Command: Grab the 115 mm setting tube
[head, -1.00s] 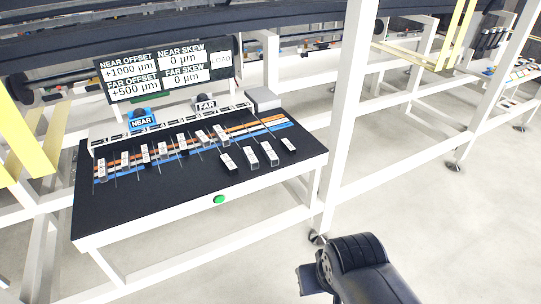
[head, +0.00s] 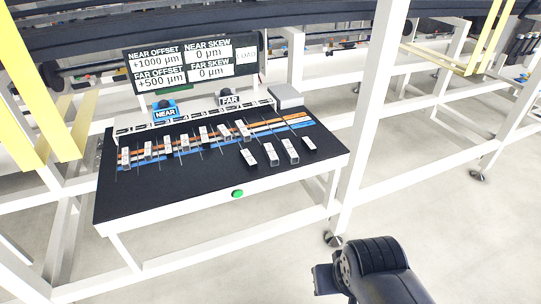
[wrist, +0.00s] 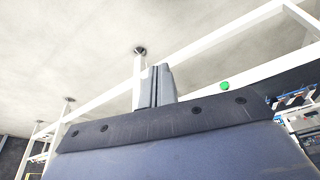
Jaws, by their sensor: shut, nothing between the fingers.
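Several small dark blocks with pale labelled tops lie at the front right of the black table (head: 150,205), among them a left one (head: 249,158), a middle one (head: 270,155) and a right one (head: 290,150). A smaller one (head: 310,144) lies to their right. Their markings are too small to read, so I cannot tell which thing is the 115 mm setting tube. My gripper (wrist: 154,85) is shut and empty in the wrist view, pointing away from the camera, well apart from the blocks. In the head view my arm is at the lower right, off the table.
A row of pale clips on thin rods (head: 185,143) crosses orange, white and blue strips. Behind stand a display (head: 190,65), a blue NEAR knob (head: 165,110) and a FAR knob (head: 229,97). A green button (head: 238,193) sits on the front edge. A white post (head: 372,120) rises right of the table.

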